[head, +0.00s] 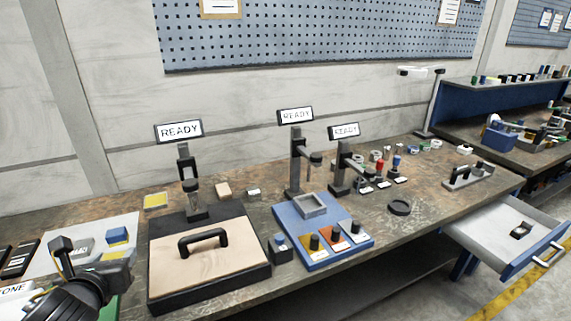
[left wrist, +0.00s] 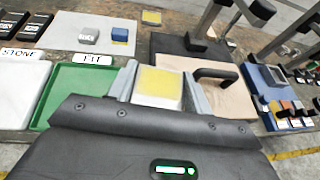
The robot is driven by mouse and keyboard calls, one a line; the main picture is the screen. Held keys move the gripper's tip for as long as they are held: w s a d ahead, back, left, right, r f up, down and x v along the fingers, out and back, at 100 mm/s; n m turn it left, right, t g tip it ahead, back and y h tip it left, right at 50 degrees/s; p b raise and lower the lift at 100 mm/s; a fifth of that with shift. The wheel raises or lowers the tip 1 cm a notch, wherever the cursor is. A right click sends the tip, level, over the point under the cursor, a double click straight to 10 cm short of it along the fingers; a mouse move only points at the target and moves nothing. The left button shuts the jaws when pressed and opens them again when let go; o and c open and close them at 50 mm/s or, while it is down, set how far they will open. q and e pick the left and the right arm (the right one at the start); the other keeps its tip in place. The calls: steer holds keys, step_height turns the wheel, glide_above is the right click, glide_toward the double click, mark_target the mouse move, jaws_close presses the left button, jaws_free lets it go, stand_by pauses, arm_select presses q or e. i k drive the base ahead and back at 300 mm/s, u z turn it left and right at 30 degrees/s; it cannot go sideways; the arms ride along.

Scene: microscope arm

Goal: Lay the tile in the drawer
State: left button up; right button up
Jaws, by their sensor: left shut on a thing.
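A square yellow tile with a pale edge (left wrist: 160,86) is between the two grey fingers of my left gripper (left wrist: 160,92) in the left wrist view, which is shut on it. In the head view my left gripper (head: 92,262) is at the lower left, over the left end of the bench, and mostly hides the tile. The drawer (head: 485,225) is pulled open at the right end of the bench, far from the gripper. A small black object (head: 521,230) lies in it, towards its front. My right gripper is not in view.
A wooden board with a black handle (head: 205,258) and a blue base with knobs (head: 322,238) stand between gripper and drawer, with upright stands behind. Another yellow piece (head: 156,201) lies at the back left. A green tray (left wrist: 75,88) and a white slab (left wrist: 20,90) are at left.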

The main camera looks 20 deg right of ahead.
mark_target(477, 236)
steer(key=z, duration=2.85)
steer(key=i, duration=5.6)
steer(key=u, duration=3.5)
